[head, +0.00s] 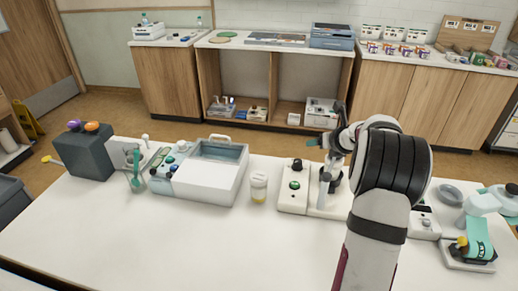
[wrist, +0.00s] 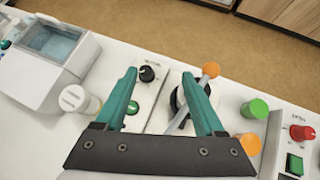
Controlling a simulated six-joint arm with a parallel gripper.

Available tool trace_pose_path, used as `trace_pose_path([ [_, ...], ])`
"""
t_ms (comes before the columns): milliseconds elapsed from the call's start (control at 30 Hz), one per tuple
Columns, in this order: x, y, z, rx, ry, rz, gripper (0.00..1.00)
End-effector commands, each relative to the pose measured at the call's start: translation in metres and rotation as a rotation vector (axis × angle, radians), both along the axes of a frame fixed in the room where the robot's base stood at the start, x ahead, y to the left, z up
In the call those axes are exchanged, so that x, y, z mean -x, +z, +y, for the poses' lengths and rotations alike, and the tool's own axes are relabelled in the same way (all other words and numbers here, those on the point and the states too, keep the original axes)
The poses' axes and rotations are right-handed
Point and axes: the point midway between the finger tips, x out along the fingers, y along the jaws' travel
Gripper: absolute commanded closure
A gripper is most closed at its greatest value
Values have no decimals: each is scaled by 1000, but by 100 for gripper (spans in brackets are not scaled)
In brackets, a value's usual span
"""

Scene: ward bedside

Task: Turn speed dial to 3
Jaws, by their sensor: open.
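A black dial (wrist: 147,73) sits at the far end of a white control box (wrist: 140,92) with a round green button (wrist: 133,108). In the head view, the dial (head: 297,165) is at the back of the box (head: 290,201). Its marks are too small to read. A second dial, red (wrist: 302,132), is on a panel at the right of the wrist view; which one is the speed dial cannot be told. My gripper (wrist: 160,75), with teal fingers, is open and empty above the black dial's box and the lever device; its tip (head: 317,143) shows in the head view.
A lever with an orange knob (wrist: 211,69) stands just right of the black dial. Green-capped (wrist: 258,108) and orange-capped (wrist: 248,144) items stand farther right. A jar (head: 259,187) and white bin (head: 212,180) are left of the box. The front table is clear.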

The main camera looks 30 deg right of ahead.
Motion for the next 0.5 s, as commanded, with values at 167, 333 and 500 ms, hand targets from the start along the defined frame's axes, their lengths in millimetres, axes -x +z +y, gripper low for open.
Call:
trace_pose_path([
  [167,-17,31,-36,-79,-281,-180,29],
  [333,-22,60,-71,-202,-590,-392,29],
  [500,-12,86,-106,-529,-1145,-779,29],
])
